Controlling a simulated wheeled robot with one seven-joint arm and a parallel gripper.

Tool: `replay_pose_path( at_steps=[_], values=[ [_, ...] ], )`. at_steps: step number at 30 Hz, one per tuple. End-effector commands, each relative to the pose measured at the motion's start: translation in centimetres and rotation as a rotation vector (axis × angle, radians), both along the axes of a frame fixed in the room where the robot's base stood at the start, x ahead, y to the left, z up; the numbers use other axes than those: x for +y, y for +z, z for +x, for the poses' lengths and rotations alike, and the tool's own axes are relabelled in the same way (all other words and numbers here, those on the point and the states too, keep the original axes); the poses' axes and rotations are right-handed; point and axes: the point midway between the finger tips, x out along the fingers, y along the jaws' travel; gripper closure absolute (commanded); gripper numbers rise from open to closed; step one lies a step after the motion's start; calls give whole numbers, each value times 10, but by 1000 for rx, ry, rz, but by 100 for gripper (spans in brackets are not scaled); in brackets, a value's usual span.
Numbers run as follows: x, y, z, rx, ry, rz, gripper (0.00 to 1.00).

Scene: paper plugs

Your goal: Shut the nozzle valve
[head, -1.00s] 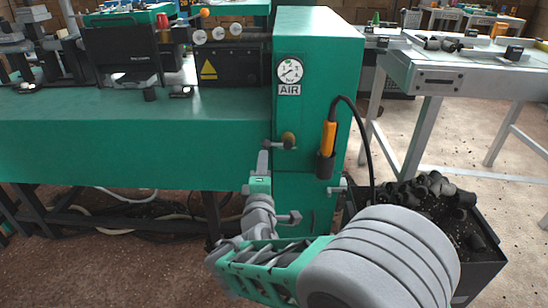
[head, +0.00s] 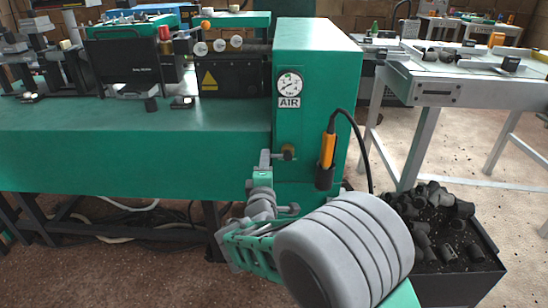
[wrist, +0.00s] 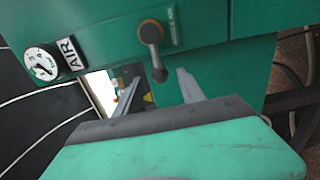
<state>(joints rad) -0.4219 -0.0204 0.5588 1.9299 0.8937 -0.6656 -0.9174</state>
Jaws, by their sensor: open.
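The valve (head: 288,152) sits on the front of the green cabinet below the AIR gauge, with a small brass-coloured body in the head view. In the wrist view the valve (wrist: 151,34) shows a round hub and a short grey lever pointing down the picture. My gripper (head: 267,160) is just left of the valve in the head view. In the wrist view my gripper (wrist: 158,82) is open, with the lever's end between its two fingertips. Contact cannot be told. An orange air nozzle (head: 328,150) hangs in a dark holder right of the valve.
The pressure gauge (head: 289,83) is above the valve. A black hose (head: 366,150) loops from the nozzle down the cabinet's right side. A black bin (head: 465,275) of dark plugs stands at lower right. A green bench (head: 130,150) extends left; a grey table (head: 470,90) stands right.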

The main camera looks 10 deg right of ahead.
Motion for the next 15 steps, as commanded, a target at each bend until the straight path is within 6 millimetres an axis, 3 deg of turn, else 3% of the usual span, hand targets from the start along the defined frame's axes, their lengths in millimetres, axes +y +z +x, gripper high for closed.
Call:
replay_pose_path(
  at_steps=[15],
  values=[
    [-7, 1, 28, 0, -1, 1, 53]
  ],
)
